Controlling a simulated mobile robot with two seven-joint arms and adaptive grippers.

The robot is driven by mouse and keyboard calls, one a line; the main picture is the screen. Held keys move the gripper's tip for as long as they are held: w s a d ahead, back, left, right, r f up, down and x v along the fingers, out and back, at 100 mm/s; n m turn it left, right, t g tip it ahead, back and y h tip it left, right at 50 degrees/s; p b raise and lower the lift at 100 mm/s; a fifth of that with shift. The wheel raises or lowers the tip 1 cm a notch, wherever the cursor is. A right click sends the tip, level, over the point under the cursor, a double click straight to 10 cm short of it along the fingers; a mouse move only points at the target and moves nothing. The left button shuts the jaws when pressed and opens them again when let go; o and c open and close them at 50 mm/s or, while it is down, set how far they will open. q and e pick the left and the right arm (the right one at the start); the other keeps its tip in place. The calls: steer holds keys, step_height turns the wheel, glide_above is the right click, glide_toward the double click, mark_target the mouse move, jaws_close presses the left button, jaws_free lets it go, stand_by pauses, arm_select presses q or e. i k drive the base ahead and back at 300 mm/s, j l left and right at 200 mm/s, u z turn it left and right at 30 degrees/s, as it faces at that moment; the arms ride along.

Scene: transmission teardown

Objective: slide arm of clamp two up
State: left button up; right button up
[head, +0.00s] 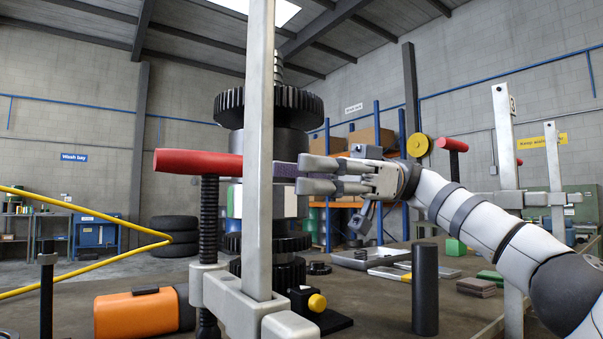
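A clamp stands close in front, with a tall grey upright bar (259,120). Its sliding arm (235,302) sits low on the bar. The arm carries a black threaded screw (209,222) topped by a red handle (198,162). My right gripper (300,175) reaches in from the right at handle height, just right of the bar. Its two fingers lie one above the other, with a dark purplish piece between them; I cannot tell whether they grip it. A second clamp at the right has a red handle (452,144) and a pale bar (506,150). My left gripper is not in view.
A geared transmission shaft (270,105) stands upright behind the near bar. A black cylinder (425,290), an orange object (137,313) and a metal tray (365,258) are on the table. A yellow line (90,217) crosses the left side.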

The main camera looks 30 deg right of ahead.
mark_target(212, 288)
steer(key=k, duration=1)
